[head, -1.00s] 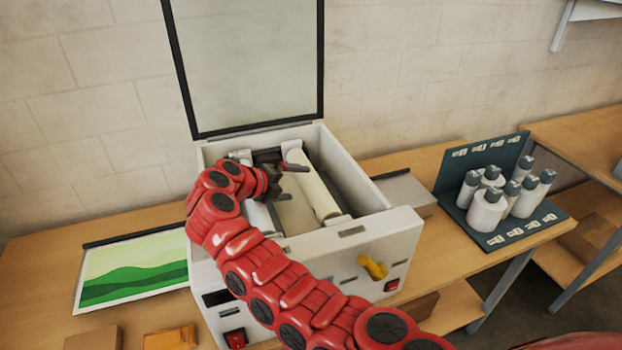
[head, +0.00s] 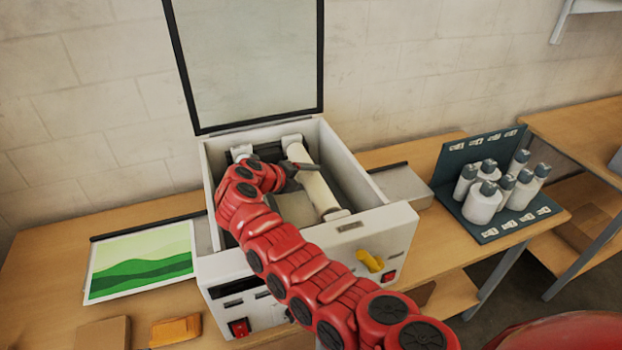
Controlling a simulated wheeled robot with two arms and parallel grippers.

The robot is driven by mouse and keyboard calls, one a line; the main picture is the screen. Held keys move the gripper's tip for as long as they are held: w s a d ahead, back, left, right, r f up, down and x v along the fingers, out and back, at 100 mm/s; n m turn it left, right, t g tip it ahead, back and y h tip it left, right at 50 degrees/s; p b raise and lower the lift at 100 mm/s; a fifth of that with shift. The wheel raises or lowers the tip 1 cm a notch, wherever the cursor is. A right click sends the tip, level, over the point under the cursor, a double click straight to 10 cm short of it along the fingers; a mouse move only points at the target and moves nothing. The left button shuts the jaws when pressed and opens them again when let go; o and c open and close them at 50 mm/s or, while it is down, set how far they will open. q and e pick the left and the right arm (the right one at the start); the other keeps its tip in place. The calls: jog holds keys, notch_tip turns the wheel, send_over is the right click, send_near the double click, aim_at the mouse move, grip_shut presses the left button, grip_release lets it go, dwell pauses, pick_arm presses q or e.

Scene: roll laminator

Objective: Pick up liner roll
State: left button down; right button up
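The laminator is an open white box (head: 375,228) on the wooden bench, with its lid (head: 250,65) raised. Inside, a pale cylindrical roll (head: 322,192) lies lengthwise on the right side; it looks like the liner roll, though no label shows. The end of a second roll (head: 242,152) shows at the back left; my red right arm hides the rest. My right gripper (head: 300,175) is inside the box at the pale roll, its dark fingers apart, one crossing over the roll. Contact cannot be told. My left gripper is not in view.
A rack (head: 480,236) of several grey-capped bottles stands to the right. A green landscape print (head: 140,262) lies to the left. A yellow knob (head: 370,260) and red switches are on the box front. The box walls surround my gripper.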

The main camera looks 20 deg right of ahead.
grip_shut()
